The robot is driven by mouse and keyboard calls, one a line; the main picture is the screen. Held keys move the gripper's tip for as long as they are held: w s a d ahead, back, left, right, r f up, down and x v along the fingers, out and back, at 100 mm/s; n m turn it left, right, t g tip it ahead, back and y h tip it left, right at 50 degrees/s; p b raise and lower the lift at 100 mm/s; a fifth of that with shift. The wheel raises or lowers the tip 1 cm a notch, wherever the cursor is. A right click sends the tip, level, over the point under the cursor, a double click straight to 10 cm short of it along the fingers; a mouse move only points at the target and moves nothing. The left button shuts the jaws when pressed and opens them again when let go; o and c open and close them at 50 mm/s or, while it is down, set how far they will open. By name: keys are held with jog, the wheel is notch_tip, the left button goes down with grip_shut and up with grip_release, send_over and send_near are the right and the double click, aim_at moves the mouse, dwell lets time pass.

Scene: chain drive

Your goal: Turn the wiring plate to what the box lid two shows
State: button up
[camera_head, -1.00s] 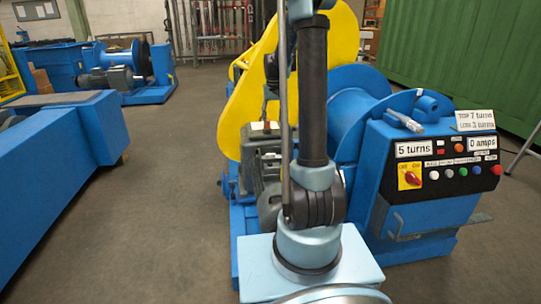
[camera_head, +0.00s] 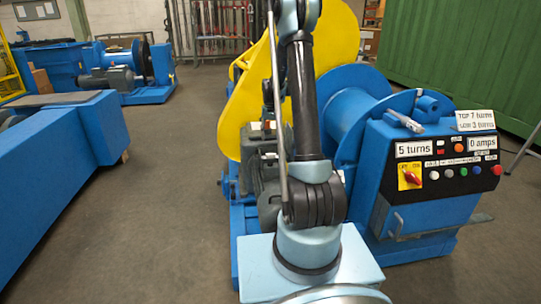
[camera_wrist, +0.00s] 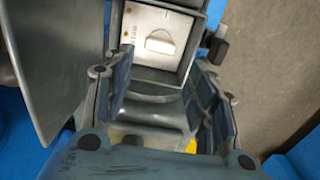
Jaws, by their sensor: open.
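In the wrist view an open grey box holds a pale plate, apparently the wiring plate (camera_wrist: 140,28), with small marks on its left side. A raised white bar (camera_wrist: 160,43) on it lies roughly level across the picture. My gripper (camera_wrist: 160,88) is open and empty, with its fingers either side of the box's near edge. I cannot tell if they touch it. In the head view the grey motor (camera_head: 262,170) is partly behind my arm, and my gripper is hidden. I cannot make out a picture on any box lid.
A large grey panel (camera_wrist: 45,65) stands close at the left of my gripper. A dark block (camera_wrist: 217,50) sticks out at the right of the box. The blue winch has a control panel (camera_head: 450,185) reading "5 turns" and "0 amps". Floor (camera_head: 150,200) is clear at left.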

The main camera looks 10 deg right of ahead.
aim_at(271, 154)
notch_tip(271, 154, down, 10)
jog(key=shift+f, duration=0.2)
jog(key=shift+c, duration=0.6)
jog(key=c, duration=0.7)
